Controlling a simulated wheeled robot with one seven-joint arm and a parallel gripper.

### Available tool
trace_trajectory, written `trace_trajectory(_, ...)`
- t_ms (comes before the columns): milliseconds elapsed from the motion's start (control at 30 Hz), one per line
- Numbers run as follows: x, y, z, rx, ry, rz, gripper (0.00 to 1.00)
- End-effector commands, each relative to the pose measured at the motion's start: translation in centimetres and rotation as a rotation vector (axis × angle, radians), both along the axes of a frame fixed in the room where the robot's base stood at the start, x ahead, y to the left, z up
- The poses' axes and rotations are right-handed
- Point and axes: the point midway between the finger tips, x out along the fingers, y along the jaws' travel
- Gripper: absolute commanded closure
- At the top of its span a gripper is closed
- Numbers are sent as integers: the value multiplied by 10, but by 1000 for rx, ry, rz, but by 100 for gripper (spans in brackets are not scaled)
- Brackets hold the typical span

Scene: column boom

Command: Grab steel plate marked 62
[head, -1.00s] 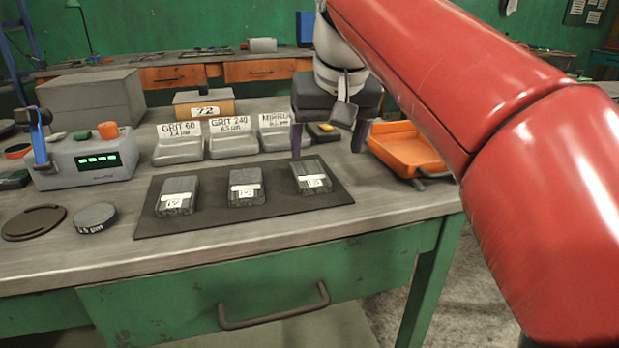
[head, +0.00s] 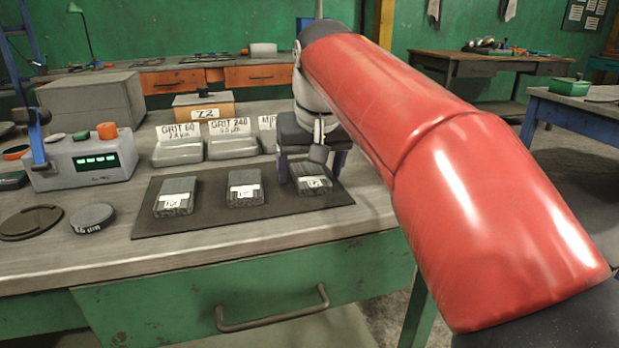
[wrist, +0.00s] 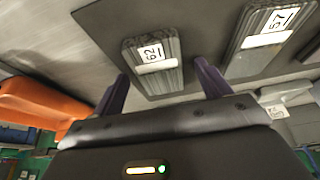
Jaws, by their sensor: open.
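The steel plate marked 62 (wrist: 168,80) lies on the dark mat in the wrist view. It has a ribbed grey top and a white label. It is the rightmost plate (head: 314,186) in the head view, where its label is too small to read. My gripper (head: 310,174) is open above it, and its purple fingers stand on either side of the plate. The wrist view shows the open fingers (wrist: 161,74) with the plate between them, without a visible grip. A plate marked 57 (wrist: 262,40) lies beside it, the middle plate (head: 246,188) in the head view.
A third plate (head: 175,196) lies at the left of the dark mat (head: 220,221). Grit trays (head: 178,152) stand behind the mat. A grey device with a green display (head: 88,160) and a round disc (head: 93,218) are at left. An orange tray (wrist: 40,105) shows in the wrist view.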

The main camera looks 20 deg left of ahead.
Motion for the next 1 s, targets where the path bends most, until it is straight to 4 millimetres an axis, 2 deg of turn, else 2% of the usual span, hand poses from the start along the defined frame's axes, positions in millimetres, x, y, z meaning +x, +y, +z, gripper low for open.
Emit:
trace_trajectory(67,0,0,0,0,0,0,31)
trace_trajectory(533,0,0,1,0,0,0,93)
trace_trajectory(1000,0,-2,9,2,-2,-1,94)
